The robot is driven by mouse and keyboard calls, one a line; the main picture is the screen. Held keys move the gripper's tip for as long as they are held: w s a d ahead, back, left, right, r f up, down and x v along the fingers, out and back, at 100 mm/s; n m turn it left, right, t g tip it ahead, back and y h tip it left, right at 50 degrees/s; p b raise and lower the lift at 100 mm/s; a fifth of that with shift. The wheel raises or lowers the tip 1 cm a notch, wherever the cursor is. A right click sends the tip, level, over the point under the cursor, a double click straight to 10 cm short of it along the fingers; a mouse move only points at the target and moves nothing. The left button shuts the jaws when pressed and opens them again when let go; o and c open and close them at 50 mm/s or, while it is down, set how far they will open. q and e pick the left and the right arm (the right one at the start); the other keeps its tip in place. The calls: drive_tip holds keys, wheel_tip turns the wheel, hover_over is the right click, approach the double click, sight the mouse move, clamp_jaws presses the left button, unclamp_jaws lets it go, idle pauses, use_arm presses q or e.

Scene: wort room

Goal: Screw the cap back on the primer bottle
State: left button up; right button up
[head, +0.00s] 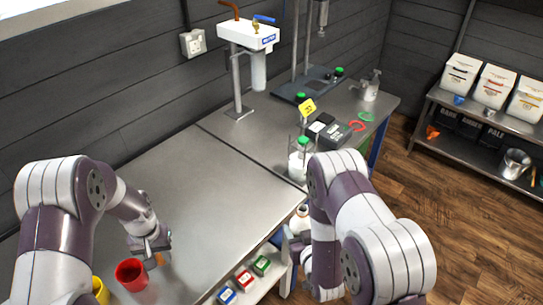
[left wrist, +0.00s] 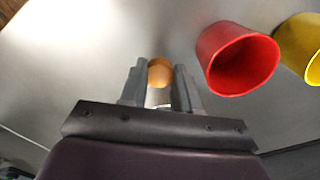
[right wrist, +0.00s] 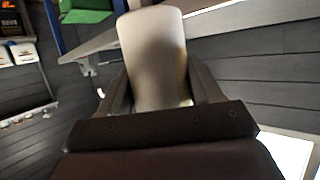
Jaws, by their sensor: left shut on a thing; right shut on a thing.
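My left gripper (head: 157,251) is shut on a small orange cap (left wrist: 160,72), low over the left part of the steel table. The cap sits between the fingertips in the left wrist view. My right gripper (right wrist: 155,85) is shut on the white primer bottle (right wrist: 153,40), which fills the space between its fingers. In the head view the top of the bottle (head: 300,214) shows at the table's front edge, beside my right arm. The arm hides much of that gripper and the lower bottle. Cap and bottle are well apart.
A red cup (head: 131,274) stands close to my left gripper, with a yellow cup (head: 100,291) beside it. The middle of the steel table (head: 215,190) is clear. Small coloured boxes (head: 244,279) lie on a lower shelf.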

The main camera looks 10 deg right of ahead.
drive_tip(key=s+a+n+g+y, duration=0.1)
drive_tip(key=a+n+g+y, duration=0.2)
drive_tip(key=a+n+y, duration=0.5)
drive_tip(key=a, duration=0.6)
drive_tip(key=shift+s+a+y, duration=0.3)
drive_tip(key=shift+s+a, duration=0.05)
drive_tip(key=shift+s, duration=0.05)
